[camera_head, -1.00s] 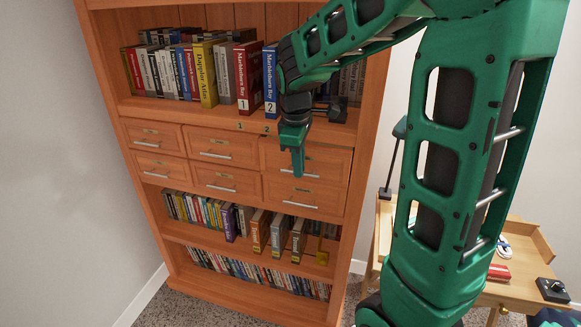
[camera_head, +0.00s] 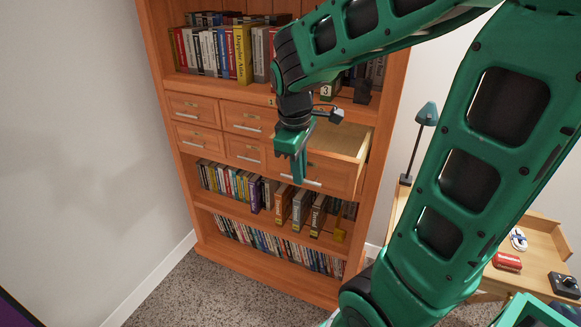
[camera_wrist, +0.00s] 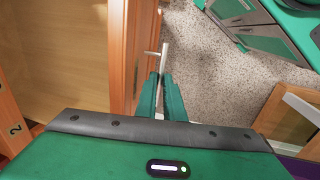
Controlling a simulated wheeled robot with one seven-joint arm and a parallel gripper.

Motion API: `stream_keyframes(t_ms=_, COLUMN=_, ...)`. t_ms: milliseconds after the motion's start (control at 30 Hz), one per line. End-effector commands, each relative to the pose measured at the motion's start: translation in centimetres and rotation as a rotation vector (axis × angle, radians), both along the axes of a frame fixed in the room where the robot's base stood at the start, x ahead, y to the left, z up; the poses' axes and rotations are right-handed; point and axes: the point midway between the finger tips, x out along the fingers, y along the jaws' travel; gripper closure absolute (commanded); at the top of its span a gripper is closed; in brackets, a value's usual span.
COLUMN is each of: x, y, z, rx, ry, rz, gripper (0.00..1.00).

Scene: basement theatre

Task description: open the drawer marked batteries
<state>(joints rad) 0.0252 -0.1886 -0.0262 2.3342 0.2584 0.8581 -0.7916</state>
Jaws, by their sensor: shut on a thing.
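The upper right drawer (camera_head: 335,178) of the bookcase's drawer block stands pulled well out. Its pale wooden inside (camera_head: 341,138) looks bare where it shows, and part is hidden behind my gripper. I cannot read a label on its front. My gripper (camera_head: 298,178) points down at the drawer's front and is shut on the metal bar handle (camera_head: 313,183). In the wrist view, the two green fingers (camera_wrist: 162,95) close around the handle (camera_wrist: 164,58), beside the drawer's orange front (camera_wrist: 140,45). The open inside (camera_wrist: 60,45) lies to the left there.
Other drawers (camera_head: 194,107) to the left are shut. Books fill the shelves above (camera_head: 225,52) and below (camera_head: 300,210). A wooden desk (camera_head: 540,240) with a lamp (camera_head: 425,115) stands right of the bookcase. Carpet (camera_head: 185,290) in front is clear.

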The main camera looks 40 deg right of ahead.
Motion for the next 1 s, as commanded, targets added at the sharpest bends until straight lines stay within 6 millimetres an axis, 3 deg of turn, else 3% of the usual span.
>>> stream_keyframes(t_ms=433, x=-0.3, y=-0.3, z=0.0, rx=0.000, ry=-0.002, rz=-0.012, gripper=1.00)
stream_keyframes(t_ms=500, x=-0.3, y=-0.3, z=0.0, rx=0.000, ry=-0.002, rz=-0.012, gripper=0.75)
stream_keyframes(t_ms=533, x=-0.3, y=-0.3, z=0.0, rx=0.000, ry=-0.002, rz=-0.012, gripper=0.73)
stream_keyframes(t_ms=833, x=-0.3, y=-0.3, z=0.1, rx=0.000, ry=-0.002, rz=-0.012, gripper=0.73)
stream_keyframes(t_ms=1000, x=-0.4, y=-0.1, z=1.7, rx=0.000, ry=-0.005, rz=-0.011, gripper=0.73)
